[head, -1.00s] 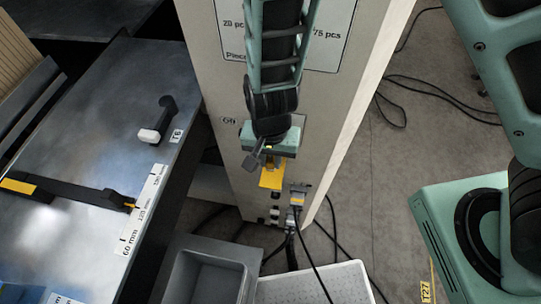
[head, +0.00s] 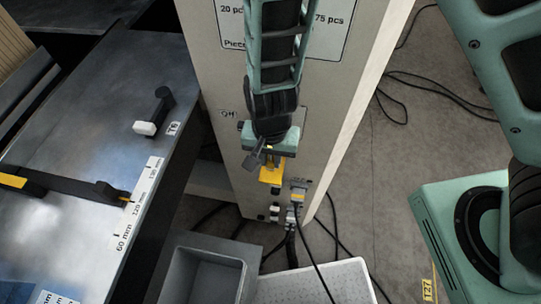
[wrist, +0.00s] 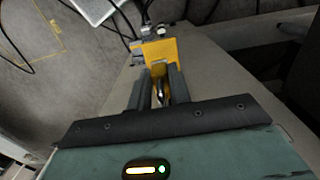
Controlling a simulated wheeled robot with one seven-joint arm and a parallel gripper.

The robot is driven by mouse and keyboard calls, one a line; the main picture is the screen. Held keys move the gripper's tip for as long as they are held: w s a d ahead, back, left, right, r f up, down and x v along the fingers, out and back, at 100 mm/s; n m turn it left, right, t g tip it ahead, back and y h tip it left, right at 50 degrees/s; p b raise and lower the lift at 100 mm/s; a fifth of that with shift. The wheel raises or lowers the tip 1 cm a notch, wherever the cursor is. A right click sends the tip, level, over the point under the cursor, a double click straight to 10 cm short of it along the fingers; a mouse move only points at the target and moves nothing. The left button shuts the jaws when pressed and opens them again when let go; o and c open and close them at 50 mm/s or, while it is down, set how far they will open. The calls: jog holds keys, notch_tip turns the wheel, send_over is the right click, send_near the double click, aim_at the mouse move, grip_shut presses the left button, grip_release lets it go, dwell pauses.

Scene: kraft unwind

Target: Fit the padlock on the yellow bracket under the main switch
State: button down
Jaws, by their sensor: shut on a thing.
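The yellow bracket (head: 272,173) sticks out from the front of the pale cabinet, and my gripper (head: 262,157) is close against it from above. In the wrist view the bracket (wrist: 160,52) lies just beyond the fingertips. My gripper (wrist: 159,88) is shut on a small metallic thing (wrist: 165,93) between the fingers, likely the padlock, mostly hidden. I cannot tell whether its shackle touches or passes through the bracket. The main switch is not clearly visible behind my arm.
Plugs with black cables (head: 297,197) sit on the cabinet just below and right of the bracket. A grey bin (head: 203,272) and a white perforated tray (head: 322,283) stand below. A metal table (head: 85,130) with a ruler strip is at left.

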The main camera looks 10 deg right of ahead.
jog(key=shift+f+b, duration=0.35)
jog(key=shift+f, duration=1.65)
dwell(3.7)
jog(key=c, duration=1.2)
grip_release()
